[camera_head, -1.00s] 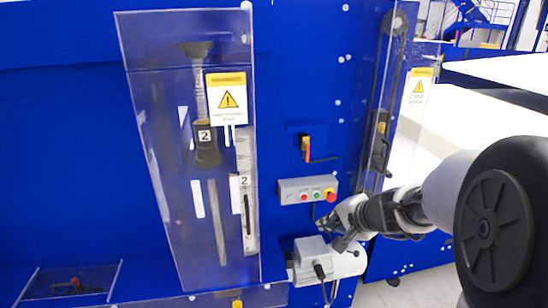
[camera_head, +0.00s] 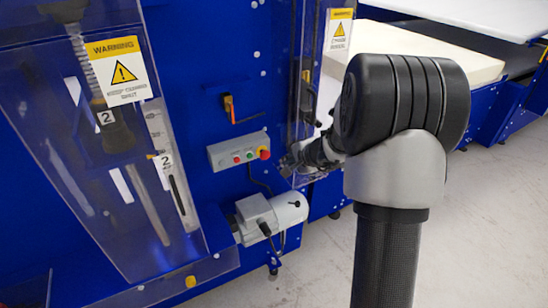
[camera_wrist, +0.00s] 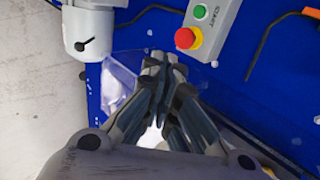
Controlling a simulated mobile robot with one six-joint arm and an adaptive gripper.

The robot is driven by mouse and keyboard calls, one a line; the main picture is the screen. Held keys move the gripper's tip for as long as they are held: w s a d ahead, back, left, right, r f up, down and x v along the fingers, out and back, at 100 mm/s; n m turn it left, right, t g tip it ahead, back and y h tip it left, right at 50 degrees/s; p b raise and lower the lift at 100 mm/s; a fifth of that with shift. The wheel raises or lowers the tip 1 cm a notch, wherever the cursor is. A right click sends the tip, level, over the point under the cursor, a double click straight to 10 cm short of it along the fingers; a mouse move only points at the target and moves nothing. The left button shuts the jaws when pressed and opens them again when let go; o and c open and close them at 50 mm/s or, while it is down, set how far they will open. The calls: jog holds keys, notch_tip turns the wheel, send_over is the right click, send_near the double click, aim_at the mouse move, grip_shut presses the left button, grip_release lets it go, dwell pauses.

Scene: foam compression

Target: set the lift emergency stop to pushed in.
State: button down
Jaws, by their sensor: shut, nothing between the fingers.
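A red mushroom button with a yellow collar, the emergency stop (camera_head: 264,154), sits at the right end of a grey control box (camera_head: 222,158) on the blue machine wall. It also shows in the wrist view, as the red knob (camera_wrist: 187,38) beside a green button (camera_wrist: 200,12). Whether it is in or out I cannot tell. My gripper (camera_head: 286,166) is just right of and slightly below the box, shut and empty. In the wrist view, my gripper's closed fingertips (camera_wrist: 160,58) lie a little left of and below the red knob. They look apart from it.
A grey-white motor housing (camera_head: 270,214) stands below the box. A black and orange switch (camera_head: 229,108) is above it. Clear guard panels with warning signs (camera_head: 118,72) stand left and right (camera_head: 339,30). A cable hangs under the box.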

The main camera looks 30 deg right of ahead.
aim_at(264, 154)
jog(key=w+r+p+x, duration=0.1)
jog(key=w+r+x, duration=0.1)
jog(key=x, duration=0.9)
jog(key=shift+w+f, duration=0.1)
jog(key=shift+w+a+p, duration=0.1)
jog(key=shift+w+p, duration=0.2)
jog(key=shift+w, duration=0.55)
jog(key=shift+r, duration=0.25)
